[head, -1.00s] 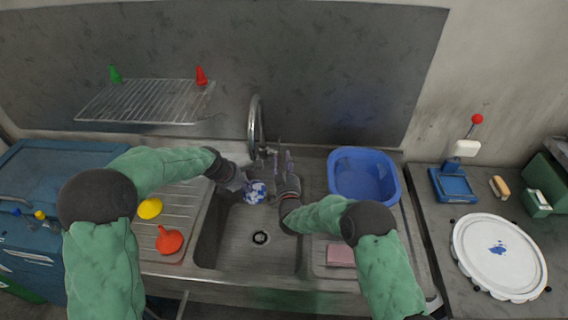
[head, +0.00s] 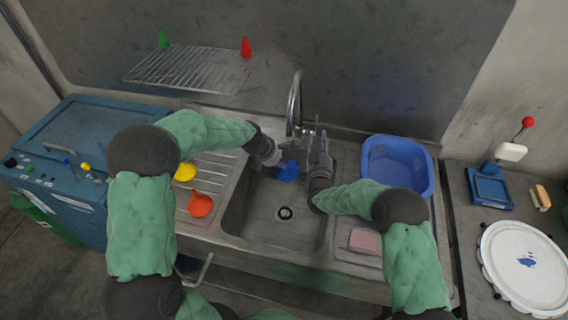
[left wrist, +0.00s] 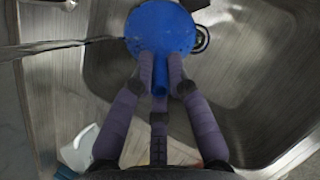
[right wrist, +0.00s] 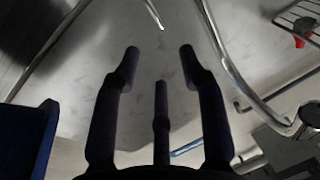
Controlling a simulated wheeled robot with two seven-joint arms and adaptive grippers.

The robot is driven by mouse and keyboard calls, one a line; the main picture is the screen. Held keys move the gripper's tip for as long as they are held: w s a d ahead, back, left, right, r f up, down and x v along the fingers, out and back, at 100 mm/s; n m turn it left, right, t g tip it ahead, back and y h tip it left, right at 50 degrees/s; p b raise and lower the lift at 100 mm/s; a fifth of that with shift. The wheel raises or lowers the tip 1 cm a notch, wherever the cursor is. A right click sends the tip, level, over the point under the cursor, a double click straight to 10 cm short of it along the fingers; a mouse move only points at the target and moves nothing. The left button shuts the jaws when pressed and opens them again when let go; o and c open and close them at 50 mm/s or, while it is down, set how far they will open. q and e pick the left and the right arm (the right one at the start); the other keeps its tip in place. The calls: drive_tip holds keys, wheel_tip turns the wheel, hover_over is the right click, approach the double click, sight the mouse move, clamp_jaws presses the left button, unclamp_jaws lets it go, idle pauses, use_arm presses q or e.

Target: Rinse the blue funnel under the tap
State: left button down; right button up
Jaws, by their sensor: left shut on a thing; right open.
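My left gripper (head: 276,162) is shut on the blue funnel (head: 288,171) and holds it over the sink basin, below the tap (head: 294,103). In the left wrist view the funnel's wide round mouth (left wrist: 162,27) faces away from the fingers, with its narrow end between them. A clear streak like running water (left wrist: 60,46) reaches the funnel from the left. The visible mouth looks plain blue. My right gripper (head: 318,142) is just right of the tap, fingers up. In the right wrist view its fingers (right wrist: 160,65) are open and empty; the tap's curved pipe (right wrist: 235,75) is beside them.
The sink basin (head: 262,215) has a drain. Yellow (head: 185,172) and red (head: 200,204) funnels lie on the left drainboard. A blue tub (head: 398,166) and pink sponge (head: 365,241) sit on the right. A wire rack (head: 185,70) hangs behind, with green and red cones.

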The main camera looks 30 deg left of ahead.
drive_tip(key=c, duration=0.8)
drive_tip(key=shift+s+n, duration=0.15)
drive_tip(key=shift+n, duration=0.15)
clamp_jaws()
drive_tip(key=n, duration=1.8)
approach(317, 118)
drive_tip(key=x, duration=0.7)
